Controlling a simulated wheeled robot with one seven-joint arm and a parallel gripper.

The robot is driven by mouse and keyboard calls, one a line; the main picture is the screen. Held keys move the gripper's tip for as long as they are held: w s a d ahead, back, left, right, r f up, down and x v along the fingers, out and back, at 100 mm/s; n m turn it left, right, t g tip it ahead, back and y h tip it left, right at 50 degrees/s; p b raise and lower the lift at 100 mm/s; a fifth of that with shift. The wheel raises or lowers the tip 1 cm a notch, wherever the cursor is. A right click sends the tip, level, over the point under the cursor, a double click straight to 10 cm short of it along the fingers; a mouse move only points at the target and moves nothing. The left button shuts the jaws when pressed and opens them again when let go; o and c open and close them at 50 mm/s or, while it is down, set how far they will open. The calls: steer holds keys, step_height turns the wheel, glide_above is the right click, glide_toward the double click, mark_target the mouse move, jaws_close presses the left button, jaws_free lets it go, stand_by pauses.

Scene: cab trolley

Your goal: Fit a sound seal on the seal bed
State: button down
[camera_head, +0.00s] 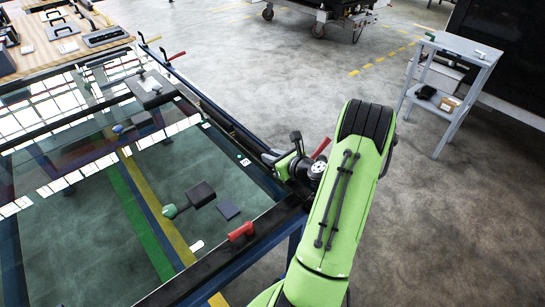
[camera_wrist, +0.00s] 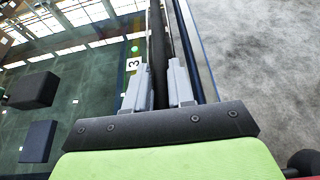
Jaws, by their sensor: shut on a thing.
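My gripper (camera_head: 282,166) is at the right edge of the glass-topped trolley, beside its dark rail (camera_head: 225,128). In the wrist view its two grey fingers (camera_wrist: 160,82) are closed on a black strip (camera_wrist: 157,45) that runs away from me between them. I cannot tell whether this strip is a loose seal or how it stands to the rail, nor can I pick out the seal bed. My arm hides part of the rail.
A dark block (camera_head: 201,194) and blue-grey square (camera_head: 228,209) show over the glass. A wooden bench (camera_head: 40,48) is at the upper left; a grey shelf cart (camera_head: 452,70) is at the right. Open floor lies between.

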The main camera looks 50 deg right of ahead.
steer(key=c, duration=0.9)
jaws_free()
steer(key=p+v, duration=0.3)
steer(key=v, duration=1.2)
steer(key=shift+s+a+r, duration=0.1)
steer(key=shift+s+r, duration=0.1)
steer(key=shift+s, duration=0.1)
